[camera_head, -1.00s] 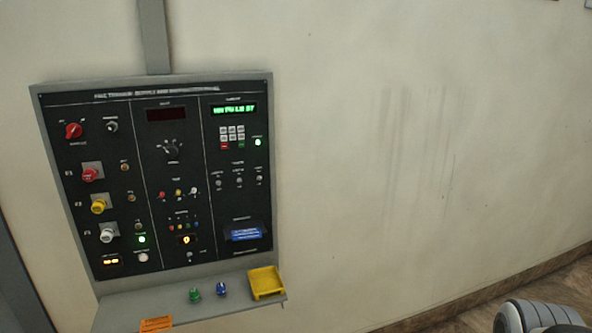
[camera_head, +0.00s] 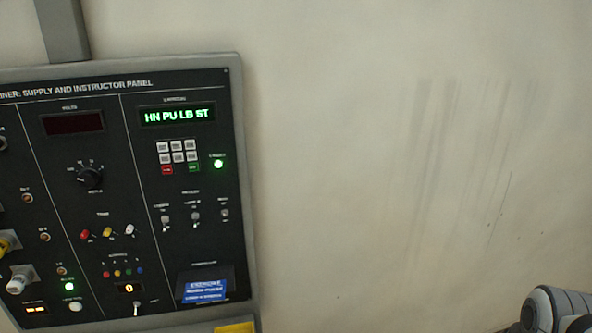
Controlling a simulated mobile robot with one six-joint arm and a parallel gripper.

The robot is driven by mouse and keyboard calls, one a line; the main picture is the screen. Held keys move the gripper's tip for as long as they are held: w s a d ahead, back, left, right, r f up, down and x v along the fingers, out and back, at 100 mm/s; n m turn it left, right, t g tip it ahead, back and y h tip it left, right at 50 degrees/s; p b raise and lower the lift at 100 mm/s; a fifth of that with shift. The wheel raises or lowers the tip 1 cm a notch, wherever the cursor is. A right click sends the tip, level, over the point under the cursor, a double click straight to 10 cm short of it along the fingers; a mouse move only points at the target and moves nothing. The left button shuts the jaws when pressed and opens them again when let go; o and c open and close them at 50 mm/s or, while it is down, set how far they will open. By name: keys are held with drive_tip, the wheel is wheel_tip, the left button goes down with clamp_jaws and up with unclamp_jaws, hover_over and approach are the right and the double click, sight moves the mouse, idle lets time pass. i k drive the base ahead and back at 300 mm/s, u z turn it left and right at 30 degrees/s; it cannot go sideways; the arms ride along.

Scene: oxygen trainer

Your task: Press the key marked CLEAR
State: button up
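The keypad (camera_head: 178,152) sits on the right section of the black panel, below a lit green display (camera_head: 177,115) that reads roughly "HN PU LB ST". It has several white keys in two rows. Below them are a red key (camera_head: 167,170) on the left and a green key (camera_head: 194,167) on the right. The key lettering is too small to read, so I cannot tell which is marked CLEAR. A grey rounded part of my arm shows at the lower right corner, well away from the panel. My gripper is not in view.
A green lamp (camera_head: 218,164) glows right of the keypad. Toggle switches (camera_head: 196,216) and a blue card (camera_head: 205,291) are below. A yellow tray (camera_head: 235,327) shows at the bottom edge. The wall (camera_head: 340,180) right of the panel is bare.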

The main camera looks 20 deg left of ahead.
sight(166, 169)
drive_tip(key=u, duration=0.05)
drive_tip(key=i, duration=0.4)
drive_tip(key=u, duration=2.05)
drive_tip(key=k, duration=0.6)
drive_tip(key=i, duration=0.6)
drive_tip(key=u, duration=0.1)
